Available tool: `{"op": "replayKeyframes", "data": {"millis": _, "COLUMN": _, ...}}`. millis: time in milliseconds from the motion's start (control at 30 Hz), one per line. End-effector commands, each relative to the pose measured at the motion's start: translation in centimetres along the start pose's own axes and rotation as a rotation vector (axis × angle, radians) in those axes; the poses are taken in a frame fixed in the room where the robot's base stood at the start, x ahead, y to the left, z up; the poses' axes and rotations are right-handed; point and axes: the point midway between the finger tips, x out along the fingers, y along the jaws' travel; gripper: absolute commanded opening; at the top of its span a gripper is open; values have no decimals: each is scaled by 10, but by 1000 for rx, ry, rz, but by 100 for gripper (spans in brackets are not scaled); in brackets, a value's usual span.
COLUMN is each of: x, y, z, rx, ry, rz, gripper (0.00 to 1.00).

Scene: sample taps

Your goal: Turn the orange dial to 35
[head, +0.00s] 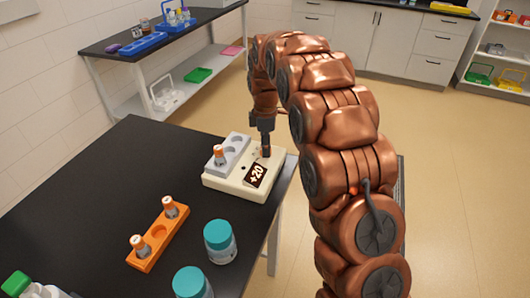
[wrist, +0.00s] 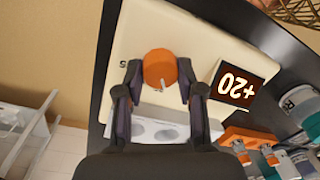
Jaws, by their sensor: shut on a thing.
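The orange dial (wrist: 160,68) sits on a cream instrument box (wrist: 135,35), seen from above in the wrist view, with a light pointer mark on its lower part. My gripper (wrist: 157,78) is shut on the dial, with one dark finger on each side. The box also shows at the table's right edge in the head view (head: 232,187), where my gripper (head: 265,150) reaches down to it and hides most of the dial. A dark display (wrist: 236,86) on the box reads +20; it also shows in the head view (head: 256,174).
A grey block (head: 230,155) with an orange-topped vial (head: 218,154) is on the box. An orange rack (head: 158,235) with two vials and two teal-lidded jars (head: 220,243) stand nearby on the black table (head: 110,185). The table's back left is clear.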

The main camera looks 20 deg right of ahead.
Motion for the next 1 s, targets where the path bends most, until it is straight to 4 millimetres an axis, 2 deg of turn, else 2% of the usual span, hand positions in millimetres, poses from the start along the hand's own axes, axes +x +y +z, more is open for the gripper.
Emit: {"op": "replayKeyframes", "data": {"millis": 1000, "x": 1, "y": 0, "z": 1, "rx": 962, "ry": 57, "rz": 2, "gripper": 3}}
